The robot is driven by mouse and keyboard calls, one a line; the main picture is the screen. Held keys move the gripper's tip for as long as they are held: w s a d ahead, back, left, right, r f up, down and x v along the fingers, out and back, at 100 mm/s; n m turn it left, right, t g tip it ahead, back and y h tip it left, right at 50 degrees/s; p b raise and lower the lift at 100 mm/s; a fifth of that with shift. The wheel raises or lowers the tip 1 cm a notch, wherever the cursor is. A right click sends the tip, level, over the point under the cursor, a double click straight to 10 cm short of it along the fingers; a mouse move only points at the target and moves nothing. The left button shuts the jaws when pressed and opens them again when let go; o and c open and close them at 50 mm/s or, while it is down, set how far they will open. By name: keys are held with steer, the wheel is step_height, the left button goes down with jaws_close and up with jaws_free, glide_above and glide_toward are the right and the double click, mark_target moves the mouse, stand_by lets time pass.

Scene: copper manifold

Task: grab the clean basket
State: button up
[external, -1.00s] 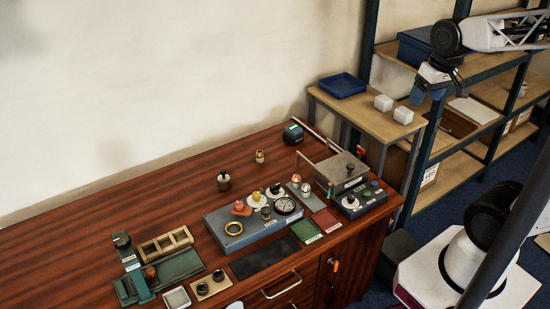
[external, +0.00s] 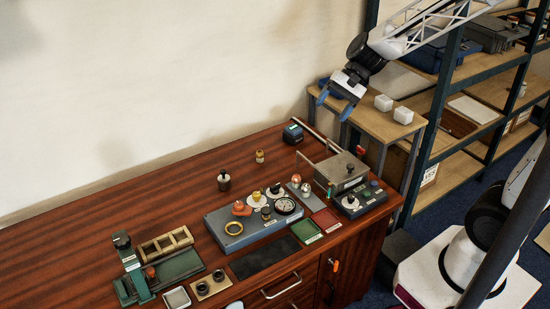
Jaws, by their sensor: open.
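No label that I can read marks a clean basket, so I cannot tell for certain which thing it is. A grey metal box unit (external: 341,172) with a thin rod frame stands at the right end of the wooden bench. Two small white blocks or containers (external: 383,103) (external: 403,115) sit on the side table. My gripper (external: 335,104) has its blue fingers apart and pointing down, in front of the side table's left part. It holds nothing that I can see. The blue tray (external: 338,92) there is mostly hidden behind it.
The bench (external: 130,195) holds a grey panel (external: 243,232) with knobs and a gauge, a control box (external: 358,199), red and green trays, small bottles and a green fixture (external: 135,275). Shelving (external: 445,90) stands at the right. The bench's back left is clear.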

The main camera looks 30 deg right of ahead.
steer(key=w+a+f+m+t+y, duration=0.3)
steer(key=w+a+f+m+y, duration=0.2)
steer(key=w+a+f+m, duration=0.85)
steer(key=m+t, duration=0.1)
steer(key=t, duration=0.1)
glide_toward(227, 178)
steer(key=a, duration=0.2)
steer(key=w+a+f, duration=0.1)
steer(key=shift+h, duration=0.3)
steer(key=shift+x, duration=1.35)
steer(key=shift+x, duration=2.6)
steer(key=shift+r, duration=0.1)
